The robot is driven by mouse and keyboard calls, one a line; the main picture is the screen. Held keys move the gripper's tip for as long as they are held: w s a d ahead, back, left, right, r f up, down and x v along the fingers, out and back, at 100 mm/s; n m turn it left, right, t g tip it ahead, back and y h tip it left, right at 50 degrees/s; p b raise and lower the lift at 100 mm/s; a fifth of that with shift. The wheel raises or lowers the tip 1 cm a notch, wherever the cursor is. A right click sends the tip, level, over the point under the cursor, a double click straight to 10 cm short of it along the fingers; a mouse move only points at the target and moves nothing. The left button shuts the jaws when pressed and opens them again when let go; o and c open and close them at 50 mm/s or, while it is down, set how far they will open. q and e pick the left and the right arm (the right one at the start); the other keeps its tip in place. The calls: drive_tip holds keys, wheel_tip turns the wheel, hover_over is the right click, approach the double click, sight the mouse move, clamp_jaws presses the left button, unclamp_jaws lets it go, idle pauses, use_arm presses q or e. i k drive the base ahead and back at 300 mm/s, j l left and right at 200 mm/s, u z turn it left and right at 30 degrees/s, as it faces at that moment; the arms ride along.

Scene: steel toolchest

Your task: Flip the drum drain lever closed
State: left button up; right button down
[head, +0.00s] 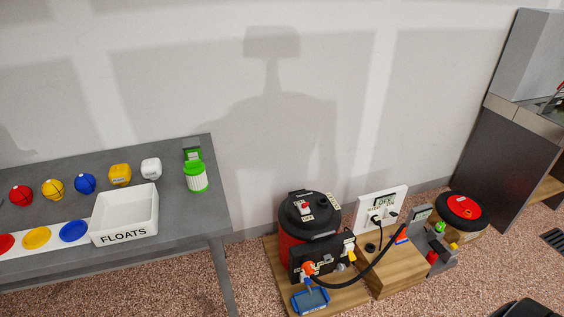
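A red drum with a black lid (309,212) stands on a wooden board right of the grey table. A black panel (331,253) is in front of it. An orange-red fitting (309,268) sits low on the panel's left side, above a blue tray (310,301). A yellow fitting (349,249) is on the panel's right side. I cannot tell which of these is the drain lever, or its position; the parts are too small. Neither gripper is in view.
A grey cabinet (500,155) stands far right.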

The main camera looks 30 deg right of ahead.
sight(307, 281)
drive_tip(key=z, duration=1.2)
drive_tip(key=k, duration=0.45)
